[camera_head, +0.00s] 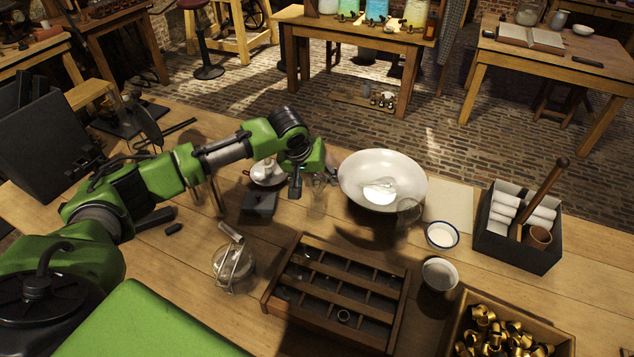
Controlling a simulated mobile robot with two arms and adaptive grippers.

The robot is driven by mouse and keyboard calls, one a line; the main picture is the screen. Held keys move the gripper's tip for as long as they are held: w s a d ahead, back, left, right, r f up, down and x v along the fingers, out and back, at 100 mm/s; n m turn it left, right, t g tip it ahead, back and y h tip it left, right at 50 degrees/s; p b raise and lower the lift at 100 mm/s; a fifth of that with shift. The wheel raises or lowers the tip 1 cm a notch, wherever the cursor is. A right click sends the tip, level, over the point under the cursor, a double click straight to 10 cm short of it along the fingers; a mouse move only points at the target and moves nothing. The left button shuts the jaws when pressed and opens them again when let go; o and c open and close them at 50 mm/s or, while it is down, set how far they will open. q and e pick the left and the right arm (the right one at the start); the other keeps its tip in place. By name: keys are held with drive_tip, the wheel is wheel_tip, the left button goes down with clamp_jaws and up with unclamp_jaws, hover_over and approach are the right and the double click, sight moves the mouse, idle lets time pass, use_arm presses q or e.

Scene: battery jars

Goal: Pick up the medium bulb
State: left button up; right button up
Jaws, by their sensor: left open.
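My left arm reaches in from the left, and its open gripper (312,178) hangs over the table just left of the white bowl. A clear glass object (318,196) shows faintly beside and below the fingers; I cannot tell whether they touch it or whether it is a bulb. A wooden compartment tray (335,268) stands in the front middle with a few small glassy or ring-like pieces in it. I cannot make out a medium bulb for certain. My right gripper is not in view.
A large white bowl (358,170) is right of the gripper. A lidded glass jar (232,268), two small cups (441,235) (439,273), a dark box of rolls (520,250) and a crate of brass pieces (500,330) crowd the table.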

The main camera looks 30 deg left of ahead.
use_arm(q)
drive_tip(key=shift+x, duration=1.6)
drive_tip(key=shift+s, duration=0.1)
drive_tip(key=shift+c, duration=0.5)
drive_tip(key=c, duration=0.9)
drive_tip(key=shift+c, duration=0.2)
drive_tip(key=shift+r, duration=0.15)
